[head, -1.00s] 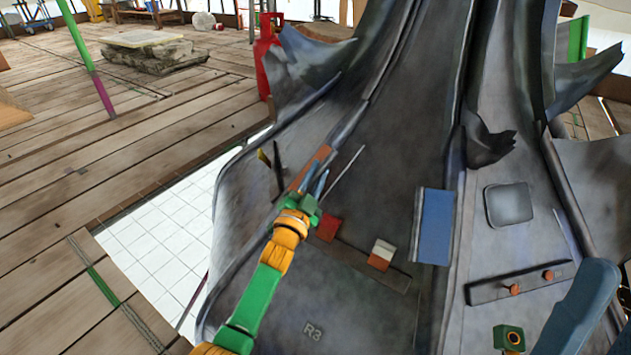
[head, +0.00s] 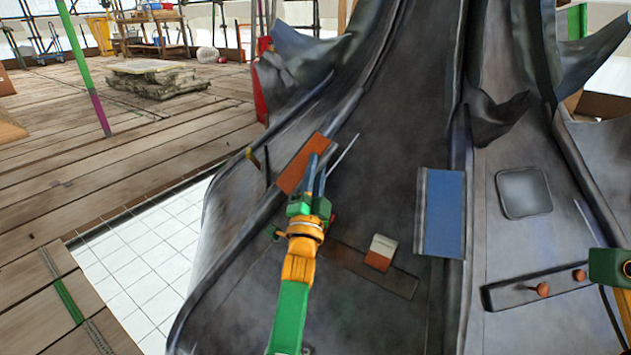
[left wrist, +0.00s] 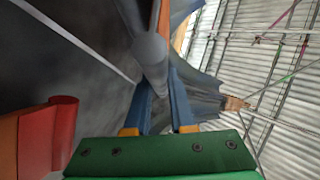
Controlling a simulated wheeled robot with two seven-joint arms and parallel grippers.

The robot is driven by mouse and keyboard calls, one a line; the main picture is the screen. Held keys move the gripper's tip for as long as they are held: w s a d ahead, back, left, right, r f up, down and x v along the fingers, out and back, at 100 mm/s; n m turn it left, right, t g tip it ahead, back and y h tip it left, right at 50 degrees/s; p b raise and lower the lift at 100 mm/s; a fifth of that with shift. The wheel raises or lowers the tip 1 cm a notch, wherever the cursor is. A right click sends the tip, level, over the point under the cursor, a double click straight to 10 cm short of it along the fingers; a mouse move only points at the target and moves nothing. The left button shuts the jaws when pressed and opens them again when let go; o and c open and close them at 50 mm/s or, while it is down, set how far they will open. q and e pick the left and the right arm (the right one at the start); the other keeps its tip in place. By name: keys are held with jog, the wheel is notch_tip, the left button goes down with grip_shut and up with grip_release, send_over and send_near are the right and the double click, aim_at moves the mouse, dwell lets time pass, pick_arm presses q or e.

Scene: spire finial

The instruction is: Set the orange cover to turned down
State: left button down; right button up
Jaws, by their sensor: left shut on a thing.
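The orange cover (head: 306,163) is a flat panel on the sloping dark metal, beside the left ridge in the head view. Its edge (left wrist: 165,14) shows as a narrow orange strip at the top of the left wrist view. My left gripper (head: 316,172) is at its right edge, its blue fingers partly in front of it. In the left wrist view the fingers (left wrist: 160,100) are shut on a grey rounded bar (left wrist: 150,56) by the orange strip. How the bar joins the cover is hidden. A green part of my right arm (head: 610,268) shows at the right edge; its fingers are not visible.
A white and orange block (head: 380,252) and a dark strip lie right of my left wrist. A blue panel (head: 441,213), a grey square plate (head: 524,193) and a bar with two orange pegs (head: 540,290) are farther right. Wooden decking (head: 130,165) is at left.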

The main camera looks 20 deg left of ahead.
dwell(0.4)
pick_arm(q)
jog(key=c, duration=0.8)
grip_release()
jog(key=shift+w+d, duration=0.1)
jog(key=shift+o, duration=0.2)
jog(key=shift+f, duration=0.15)
